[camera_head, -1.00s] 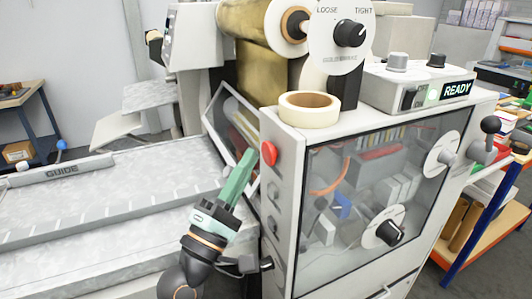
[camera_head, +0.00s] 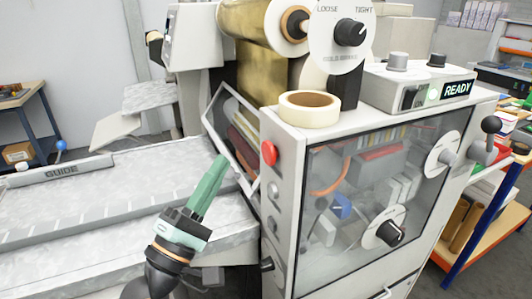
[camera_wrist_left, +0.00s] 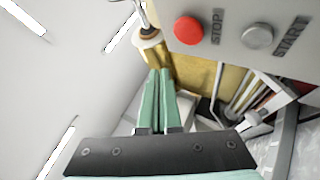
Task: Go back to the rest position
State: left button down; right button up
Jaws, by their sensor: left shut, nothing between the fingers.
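My left gripper (camera_head: 218,168) is shut and empty, with its green fingers together and tilted up to the right. In the head view it is in front of the machine's left side, above the grey feed table (camera_head: 100,190). The red stop button (camera_head: 268,152) is to its right, with a visible gap between. The left wrist view also shows the gripper (camera_wrist_left: 160,75) with its fingers together, the red button (camera_wrist_left: 187,30) labelled STOP and a grey START button (camera_wrist_left: 257,37). My right gripper is not in view.
The machine's front with a clear window (camera_head: 380,180) stands to the right. A tape roll (camera_head: 309,108) lies on its top. A tilted clear guard (camera_head: 232,140) is just behind the gripper. The guide bar (camera_head: 62,170) is at left. Open space lies above the feed table.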

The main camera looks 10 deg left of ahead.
pick_arm(q)
notch_tip(320, 180, down, 26)
jog(key=s+m+g+y, duration=0.2)
jog(key=m+g+y, duration=0.2)
jog(key=m+g, duration=0.35)
jog(key=s+a+f+m+g+y, duration=0.1)
jog(key=s+f+m+g, duration=0.1)
jog(key=s+f+m, duration=0.2)
jog(key=s+a+f+m+g+y, duration=0.1)
jog(key=s+f+m+g, duration=0.2)
jog(key=s+f, duration=0.7)
notch_tip(320, 180, down, 7)
jog(key=shift+s+f+m+g+y, duration=0.1)
jog(key=shift+s+m+g+y, duration=0.3)
jog(key=shift+m, duration=0.85)
